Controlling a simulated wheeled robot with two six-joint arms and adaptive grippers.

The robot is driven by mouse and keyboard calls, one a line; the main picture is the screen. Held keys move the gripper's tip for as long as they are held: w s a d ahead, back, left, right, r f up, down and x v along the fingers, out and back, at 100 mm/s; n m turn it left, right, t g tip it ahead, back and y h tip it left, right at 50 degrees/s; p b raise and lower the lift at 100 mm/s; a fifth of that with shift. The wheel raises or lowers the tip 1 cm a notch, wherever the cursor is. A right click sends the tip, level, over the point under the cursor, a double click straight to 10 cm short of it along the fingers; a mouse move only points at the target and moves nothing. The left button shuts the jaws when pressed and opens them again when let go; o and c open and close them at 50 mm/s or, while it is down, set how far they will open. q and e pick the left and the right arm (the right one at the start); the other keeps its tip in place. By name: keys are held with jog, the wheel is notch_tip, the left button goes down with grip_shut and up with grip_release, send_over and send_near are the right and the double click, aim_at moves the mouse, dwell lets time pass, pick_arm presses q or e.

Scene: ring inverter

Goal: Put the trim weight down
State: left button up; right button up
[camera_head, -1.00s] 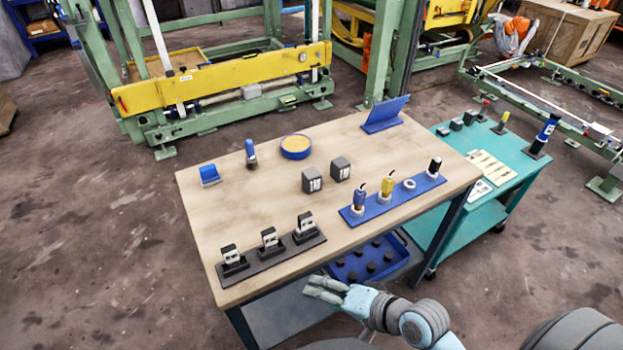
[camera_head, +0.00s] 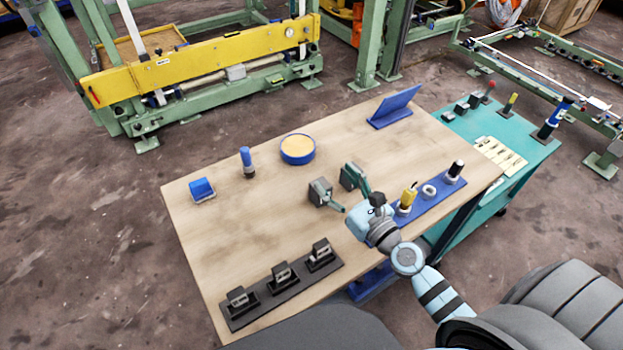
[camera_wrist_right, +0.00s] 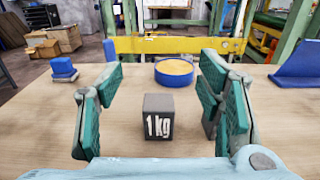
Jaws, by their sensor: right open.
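My right gripper (camera_head: 350,195) reaches over the table with teal fingers open beside the weights. In the right wrist view a grey weight marked 1 kg (camera_wrist_right: 158,117) stands upright on the table. It shows between the open fingers of my right gripper (camera_wrist_right: 160,95), with gaps on both sides. A second block shows partly behind the right finger. Nothing is held. My left gripper is not in view.
A blue round dish (camera_head: 298,150), a blue-handled tool (camera_head: 247,163), a small blue block (camera_head: 202,190) and a blue angled stand (camera_head: 394,106) are on the table. A dark rack (camera_head: 284,290) lies in front, a blue holder strip (camera_head: 433,197) at right. The left table middle is clear.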

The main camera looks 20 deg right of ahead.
jog(key=b, duration=0.8)
send_near(314, 197)
jog(key=w+d+r, duration=0.1)
jog(key=w+r, duration=0.1)
jog(key=shift+w+d, duration=0.35)
jog(key=shift+d, duration=0.05)
jog(key=w, duration=0.5)
jog(key=w+a+p, duration=0.1)
jog(key=w, duration=0.2)
jog(key=shift+w+r, duration=0.1)
jog(key=shift+r, duration=0.05)
grip_shut()
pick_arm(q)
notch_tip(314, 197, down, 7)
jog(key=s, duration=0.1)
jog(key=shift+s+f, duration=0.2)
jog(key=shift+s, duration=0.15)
pick_arm(e)
jog(key=shift+r, duration=0.15)
